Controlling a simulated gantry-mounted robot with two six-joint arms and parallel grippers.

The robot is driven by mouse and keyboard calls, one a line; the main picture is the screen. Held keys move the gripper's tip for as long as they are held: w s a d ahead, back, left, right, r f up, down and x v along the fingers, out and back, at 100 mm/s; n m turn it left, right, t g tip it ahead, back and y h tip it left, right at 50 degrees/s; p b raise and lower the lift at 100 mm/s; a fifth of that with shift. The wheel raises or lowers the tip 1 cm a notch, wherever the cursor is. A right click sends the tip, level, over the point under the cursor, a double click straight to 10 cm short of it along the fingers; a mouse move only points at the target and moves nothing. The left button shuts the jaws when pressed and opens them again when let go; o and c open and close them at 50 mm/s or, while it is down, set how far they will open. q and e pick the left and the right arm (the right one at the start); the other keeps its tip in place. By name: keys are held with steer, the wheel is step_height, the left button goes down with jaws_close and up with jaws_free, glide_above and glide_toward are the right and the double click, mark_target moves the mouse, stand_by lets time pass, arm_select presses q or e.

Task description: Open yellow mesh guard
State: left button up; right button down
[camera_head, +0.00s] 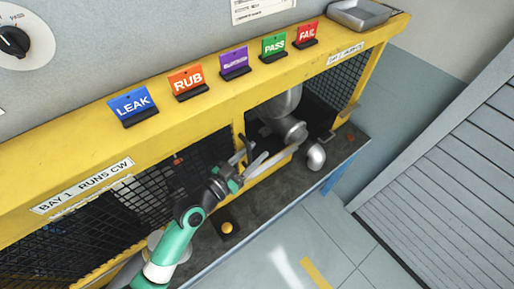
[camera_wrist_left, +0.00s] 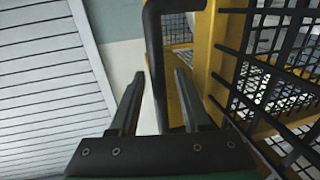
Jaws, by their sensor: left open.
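The yellow-framed black mesh guard shows in the head view as dark mesh (camera_head: 187,168) beneath the yellow top rail, and in the left wrist view as a yellow frame (camera_wrist_left: 204,55) with black mesh at right. A black bar handle (camera_wrist_left: 153,35) bends toward the yellow frame at its top. My left gripper (camera_head: 252,152) is at the right end of the left mesh. Its jaws (camera_wrist_left: 159,78) are open, with the handle between the fingers in the picture. I cannot tell whether they touch it. My right gripper is out of view.
Grey blower pipes (camera_head: 291,131) sit in the bay just right of the gripper. A yellow button (camera_head: 227,228) is on the dark bench below. Coloured signs, including the blue LEAK sign (camera_head: 132,104), and a metal tray (camera_head: 359,13) stand on the rail. Floor at right is clear.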

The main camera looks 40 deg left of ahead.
arm_select(q)
steer(key=shift+w, duration=0.65)
jaws_close()
stand_by(0.9)
